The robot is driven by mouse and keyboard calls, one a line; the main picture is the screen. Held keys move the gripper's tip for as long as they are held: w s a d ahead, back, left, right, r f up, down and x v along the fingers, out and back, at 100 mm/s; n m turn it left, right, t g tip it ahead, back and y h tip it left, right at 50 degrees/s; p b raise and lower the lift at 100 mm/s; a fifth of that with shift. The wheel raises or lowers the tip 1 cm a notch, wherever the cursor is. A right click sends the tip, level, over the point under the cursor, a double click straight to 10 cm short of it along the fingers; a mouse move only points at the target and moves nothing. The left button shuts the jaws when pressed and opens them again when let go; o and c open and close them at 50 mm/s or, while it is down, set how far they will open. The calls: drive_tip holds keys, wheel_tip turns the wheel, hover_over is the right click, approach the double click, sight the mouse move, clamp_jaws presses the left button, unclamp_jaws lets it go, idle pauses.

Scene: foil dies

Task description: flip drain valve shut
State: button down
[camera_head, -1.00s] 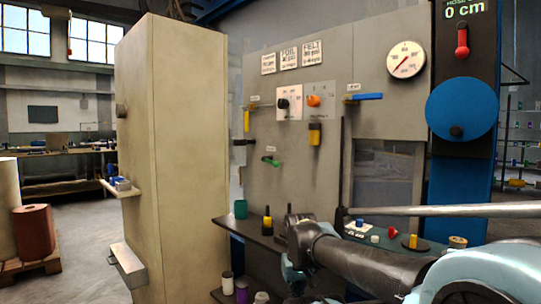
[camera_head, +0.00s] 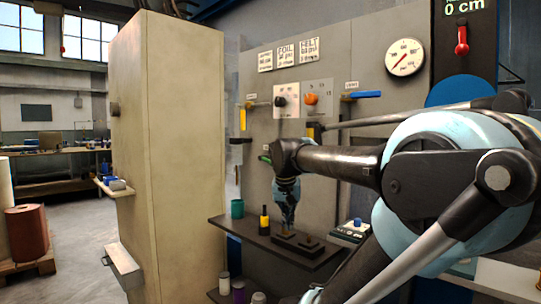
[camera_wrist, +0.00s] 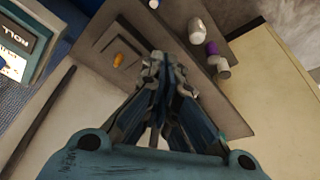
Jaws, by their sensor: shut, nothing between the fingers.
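Several levers sit on the grey panel (camera_head: 330,110), and their small labels are too small to read, so I cannot tell for certain which is the drain valve. A green lever (camera_head: 264,158) low on the panel is partly hidden behind my wrist. A blue lever (camera_head: 362,95) lies level at the upper right. A yellow handle (camera_head: 243,119) hangs down at the left. My gripper (camera_head: 287,226) points down over the dark shelf in front of the panel, shut and empty. Its fingers (camera_wrist: 155,62) show shut in the wrist view, above the shelf.
The dark shelf (camera_head: 233,225) carries a green cup (camera_head: 237,208), a yellow-and-black bottle (camera_head: 264,220) and a black stepped block (camera_head: 308,241). A white jar (camera_wrist: 196,32) and a purple one (camera_wrist: 212,47) stand below. A tall beige cabinet (camera_head: 180,150) stands left.

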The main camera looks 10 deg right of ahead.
drive_tip(key=w+a+r+m+t+h, duration=0.1)
drive_tip(key=w+r+m, duration=0.3)
drive_tip(key=w+r, duration=0.9)
drive_tip(key=w+a+r+m+t+h, duration=0.1)
drive_tip(key=w+r+m, duration=0.3)
drive_tip(key=w+r, duration=1)
wheel_tip(320, 180, up, 5)
drive_tip(key=shift+a+f+t+h, duration=0.15)
drive_tip(key=shift+a+t+h, duration=0.15)
drive_tip(key=shift+a, duration=0.05)
drive_tip(key=x, duration=0.9)
drive_tip(key=shift+w+d+f, duration=0.1)
drive_tip(key=shift+f, duration=0.15)
drive_tip(key=f, duration=0.3)
drive_tip(key=shift+w+a+f, duration=0.1)
drive_tip(key=shift+w+a, duration=0.1)
drive_tip(key=shift+a, duration=0.15)
drive_tip(key=shift+a+f, duration=0.2)
drive_tip(key=shift+f, duration=0.35)
drive_tip(key=shift+a, duration=0.15)
